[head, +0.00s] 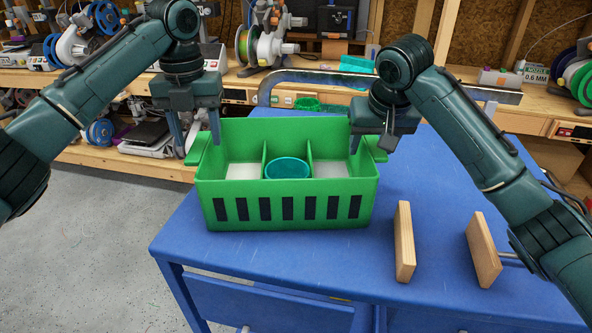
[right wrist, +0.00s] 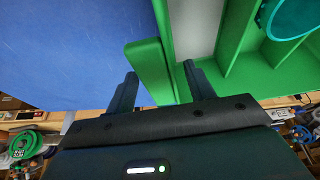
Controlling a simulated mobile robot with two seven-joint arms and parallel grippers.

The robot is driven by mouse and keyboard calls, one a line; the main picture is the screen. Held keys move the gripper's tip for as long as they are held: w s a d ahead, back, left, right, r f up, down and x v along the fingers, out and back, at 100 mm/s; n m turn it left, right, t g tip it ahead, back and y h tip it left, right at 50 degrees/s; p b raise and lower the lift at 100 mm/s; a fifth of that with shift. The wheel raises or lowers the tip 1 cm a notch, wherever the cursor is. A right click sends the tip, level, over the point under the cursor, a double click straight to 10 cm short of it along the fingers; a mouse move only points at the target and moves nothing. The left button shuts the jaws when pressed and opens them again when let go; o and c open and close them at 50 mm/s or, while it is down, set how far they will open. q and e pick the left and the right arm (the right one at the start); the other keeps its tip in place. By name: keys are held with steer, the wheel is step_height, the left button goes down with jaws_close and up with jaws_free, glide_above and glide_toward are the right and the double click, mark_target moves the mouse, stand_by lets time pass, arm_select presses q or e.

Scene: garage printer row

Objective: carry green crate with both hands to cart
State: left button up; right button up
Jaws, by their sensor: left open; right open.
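The green crate (head: 285,212) stands upright on a blue-topped unit (head: 270,253). It has several compartments, and a teal round container (head: 287,168) sits in the middle one. My left gripper (head: 197,140) is open at the crate's left handle, with one finger outside and one inside the wall. My right gripper (head: 371,143) is open at the right handle. In the right wrist view its fingers (right wrist: 160,85) stand either side of the green handle (right wrist: 148,66), with space visible around it. Contact on the left side cannot be told.
Two upright wooden blocks (head: 404,242) (head: 483,250) stand to the right of the crate on the blue top. A grey bar (head: 400,85) runs behind the crate. A wooden workbench (head: 240,83) with spools and printers lines the back. Grey floor (head: 110,230) is clear at left.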

steer(key=shift+r, duration=0.15)
arm_select(q)
step_height(320, 180, up, 9)
arm_select(e)
steer(key=v, duration=1.1)
steer(key=shift+s+r, duration=0.3)
arm_select(q)
steer(key=shift+f, duration=0.15)
